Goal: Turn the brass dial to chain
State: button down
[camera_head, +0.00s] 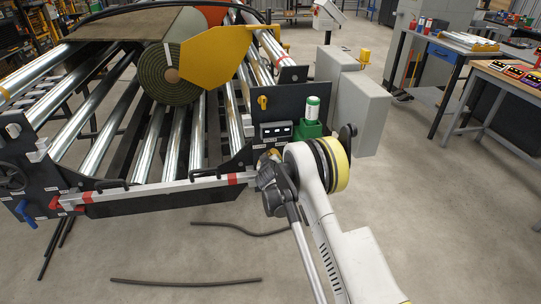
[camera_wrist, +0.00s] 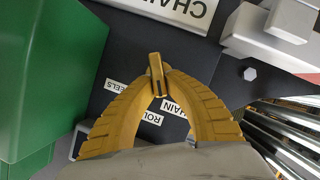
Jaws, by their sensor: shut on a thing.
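The brass dial (camera_wrist: 157,75) is a small knob with a dark slot line, on a dark panel (camera_wrist: 205,55) in the wrist view. My gripper (camera_wrist: 160,92) has its two ribbed yellow fingers closed around the dial. I cannot tell which label the dial points to. In the head view my gripper (camera_head: 271,160) is at the machine's near right corner, where the arm mostly hides the dial.
A green holder (camera_wrist: 45,75) stands close on the left in the wrist view; in the head view it carries a white bottle (camera_head: 312,107). A large "CHAIN" sign (camera_wrist: 180,8) is at the top. Steel rollers (camera_head: 178,140) and a turf roll (camera_head: 170,75) lie beyond. Dark hoses lie on the floor.

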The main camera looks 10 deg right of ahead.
jog(key=shift+a+f+n+h, duration=0.15)
jog(key=shift+n+h, duration=0.35)
jog(key=shift+n, duration=0.6)
jog(key=shift+t, duration=0.3)
jog(key=c, duration=1.4)
grip_release()
jog(key=v, duration=1.2)
jog(key=shift+a, duration=0.1)
